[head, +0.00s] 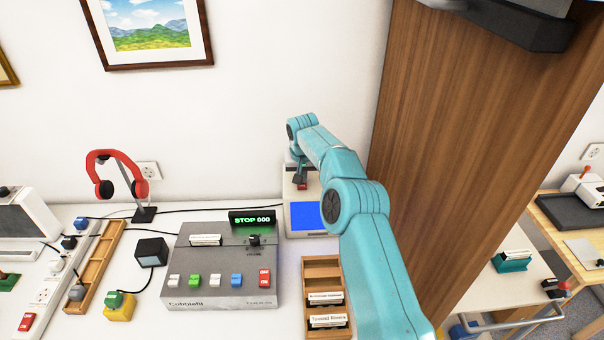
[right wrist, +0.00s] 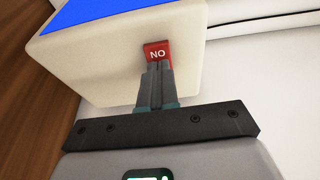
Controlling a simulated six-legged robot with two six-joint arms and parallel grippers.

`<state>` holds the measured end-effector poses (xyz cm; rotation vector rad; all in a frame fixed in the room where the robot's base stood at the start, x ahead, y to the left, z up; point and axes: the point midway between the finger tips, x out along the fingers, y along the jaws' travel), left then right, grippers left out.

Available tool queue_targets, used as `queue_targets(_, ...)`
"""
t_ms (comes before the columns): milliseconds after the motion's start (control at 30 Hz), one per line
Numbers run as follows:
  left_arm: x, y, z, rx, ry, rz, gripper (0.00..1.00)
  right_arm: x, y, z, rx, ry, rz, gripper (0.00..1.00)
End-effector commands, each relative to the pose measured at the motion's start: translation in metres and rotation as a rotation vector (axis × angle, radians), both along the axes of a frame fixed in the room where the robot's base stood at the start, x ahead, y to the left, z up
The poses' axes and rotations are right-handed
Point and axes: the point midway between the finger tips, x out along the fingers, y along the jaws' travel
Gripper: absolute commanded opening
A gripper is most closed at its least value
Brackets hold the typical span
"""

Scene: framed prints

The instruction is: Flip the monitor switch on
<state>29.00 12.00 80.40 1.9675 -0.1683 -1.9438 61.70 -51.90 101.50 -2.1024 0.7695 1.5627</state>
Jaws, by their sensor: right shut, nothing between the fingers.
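The monitor is a cream box with a blue screen (head: 318,216), behind the grey console. In the right wrist view its cream casing (right wrist: 110,75) fills the upper left. A red switch (right wrist: 158,50) on the casing reads ON, seen upside down; a bit of red also shows in the head view (head: 301,187). My right gripper (right wrist: 157,68) is shut and empty, its fingertips at the lower edge of the switch; contact is hard to tell. In the head view my right gripper (head: 300,178) is over the monitor's top, partly behind the arm. My left gripper is not in view.
A grey console (head: 220,290) with several coloured switches stands left of my right arm. A wooden card tray (head: 312,283) lies close beside the arm. A wooden panel (head: 440,150) rises at right. Red headphones (head: 122,160) hang on a stand at left.

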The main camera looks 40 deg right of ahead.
Motion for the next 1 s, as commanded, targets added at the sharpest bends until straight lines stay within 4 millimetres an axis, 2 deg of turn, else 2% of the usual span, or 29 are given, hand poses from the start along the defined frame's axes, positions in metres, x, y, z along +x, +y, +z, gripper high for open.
queue_targets(233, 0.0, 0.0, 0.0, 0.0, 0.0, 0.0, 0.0, 0.0, 0.0, 0.0, 0.0, 0.0, 0.0, 0.0)
queue_targets(333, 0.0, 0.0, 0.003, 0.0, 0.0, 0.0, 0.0, -0.001, 0.0, 0.007, -0.001, -0.001, 0.0, 0.0)
queue_targets(533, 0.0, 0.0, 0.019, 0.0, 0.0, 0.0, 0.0, -0.008, 0.002, 0.047, -0.001, -0.002, 0.002, 0.0)
queue_targets(633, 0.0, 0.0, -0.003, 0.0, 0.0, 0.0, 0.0, -0.018, 0.01, 0.058, -0.002, -0.005, 0.004, 0.0)
queue_targets(800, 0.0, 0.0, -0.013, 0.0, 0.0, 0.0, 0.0, -0.033, 0.023, 0.093, -0.002, -0.004, 0.003, 0.0)
queue_targets(1000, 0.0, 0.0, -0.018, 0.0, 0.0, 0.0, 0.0, -0.045, 0.032, 0.118, -0.001, -0.002, 0.003, 0.0)
